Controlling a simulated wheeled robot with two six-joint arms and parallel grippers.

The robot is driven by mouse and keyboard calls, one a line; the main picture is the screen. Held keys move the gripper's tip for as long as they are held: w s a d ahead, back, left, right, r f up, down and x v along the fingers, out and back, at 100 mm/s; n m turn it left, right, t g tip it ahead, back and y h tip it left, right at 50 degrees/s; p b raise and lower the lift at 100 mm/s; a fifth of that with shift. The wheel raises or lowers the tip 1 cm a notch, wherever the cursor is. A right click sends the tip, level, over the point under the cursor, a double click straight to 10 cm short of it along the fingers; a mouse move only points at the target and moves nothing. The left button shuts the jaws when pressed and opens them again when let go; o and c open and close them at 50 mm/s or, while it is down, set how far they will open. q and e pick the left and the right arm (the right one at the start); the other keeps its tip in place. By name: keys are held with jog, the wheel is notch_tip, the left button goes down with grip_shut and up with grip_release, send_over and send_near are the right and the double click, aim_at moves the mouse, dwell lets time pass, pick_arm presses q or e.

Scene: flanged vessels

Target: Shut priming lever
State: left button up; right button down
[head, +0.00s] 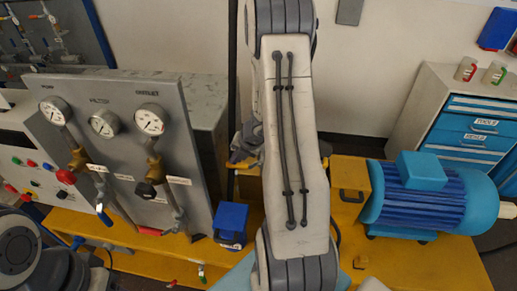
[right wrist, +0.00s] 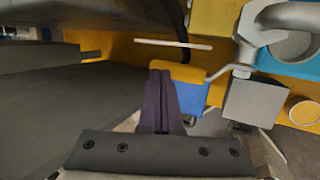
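My right gripper (right wrist: 162,78) shows in the right wrist view with its two dark fingers side by side and no visible gap. Their tips overlap the left part of a handle-like piece (right wrist: 194,88) with a yellow top and blue front. A bent grey rod (right wrist: 228,71) runs from this piece toward a grey block (right wrist: 253,101) on the right. I cannot tell whether the fingers touch the piece, or for certain that it is the priming lever. In the head view my right arm covers the middle, and the fingers cannot be made out. My left gripper is out of view.
In the head view, a grey gauge panel (head: 118,110) with valves stands at the left on a yellow base (head: 420,262). A blue motor (head: 425,197) is at the right, with a drawer cabinet (head: 470,128) behind.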

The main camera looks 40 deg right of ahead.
jog(key=shift+a+f, duration=0.1)
notch_tip(320, 180, up, 14)
jog(key=s+a+p, duration=0.2)
jog(key=p, duration=0.6)
jog(key=s+a+r+m+g+h, duration=0.15)
jog(key=s+a+m, duration=0.25)
jog(key=a+m, duration=0.65)
jog(key=s+a+r+m+g, duration=0.2)
jog(key=s+a+m, duration=0.3)
jog(key=m, duration=1.1)
jog(key=s+a+f+n+g+b, duration=0.1)
jog(key=s+a+f+n+b, duration=0.3)
jog(key=s+a+f+b, duration=0.1)
jog(key=s+a+f+n+g+y+b, duration=0.1)
jog(key=s+a+f+n+b, duration=0.4)
jog(key=s+a+b, duration=0.3)
jog(key=a+b, duration=0.1)
jog(key=b, duration=0.2)
jog(key=shift+a+f, duration=0.15)
